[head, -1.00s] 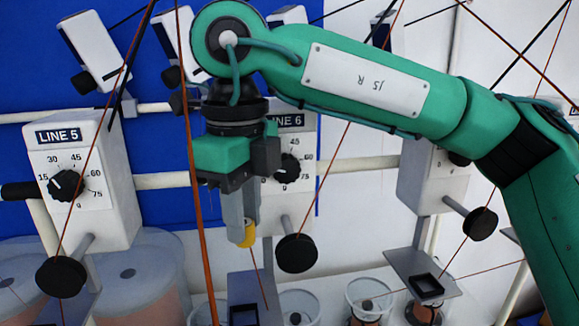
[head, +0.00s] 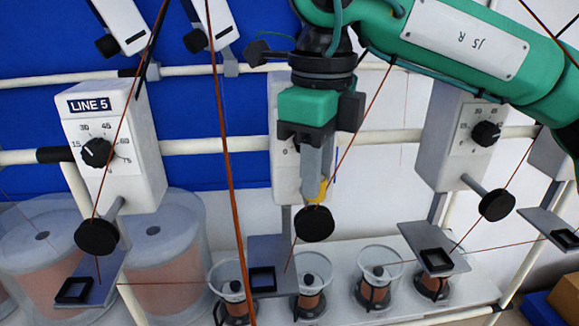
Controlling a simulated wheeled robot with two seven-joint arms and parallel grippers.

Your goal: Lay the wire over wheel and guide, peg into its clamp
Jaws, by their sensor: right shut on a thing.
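My right gripper (head: 319,180) points down and is shut on a small yellow peg (head: 321,190). The peg is just above the black wheel (head: 315,223) in the picture; the depth gap cannot be told. The wheel is in front of the middle feeder unit (head: 285,165), whose dial is mostly hidden by my gripper. A thin copper wire (head: 291,259) shows below the wheel, running toward the grey bracket. The bracket (head: 262,250) carries a square black frame (head: 262,280). I cannot tell which part is the clamp. My left gripper is out of view.
The LINE 5 unit (head: 115,145) stands at left with its own wheel (head: 97,236) and wire. Another unit (head: 455,135) with a wheel (head: 497,205) stands at right. A thick orange-brown strand (head: 224,130) hangs left of my gripper. Clear bowls with spools (head: 311,285) line the shelf below.

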